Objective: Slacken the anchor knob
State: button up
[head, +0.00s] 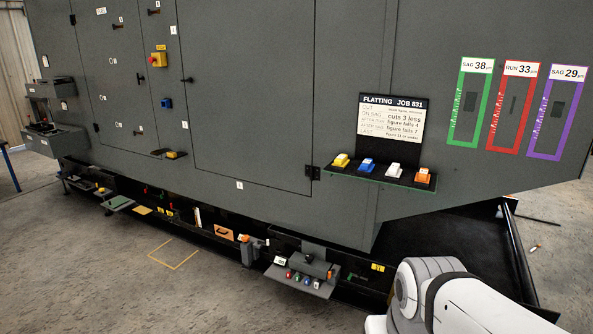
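I cannot tell which part is the anchor knob; no readable label in the head view names it. My gripper is not in view. Only a white part of my arm shows at the bottom right, to the right of the low shelf.
A large grey enclosure (245,100) fills the back. A green-edged ledge (384,178) holds several coloured blocks under a "FLATTING JOB 831" board (391,119). Three coloured gauge frames hang at right. Low trays and loose items line the base. The concrete floor (130,270) at left is clear.

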aim_at(309, 258)
jog(key=u, duration=0.2)
jog(key=i, duration=0.7)
jog(key=u, duration=0.6)
jog(key=i, duration=1.45)
jog(key=z, duration=0.6)
jog(key=i, duration=1.05)
jog(key=z, duration=0.7)
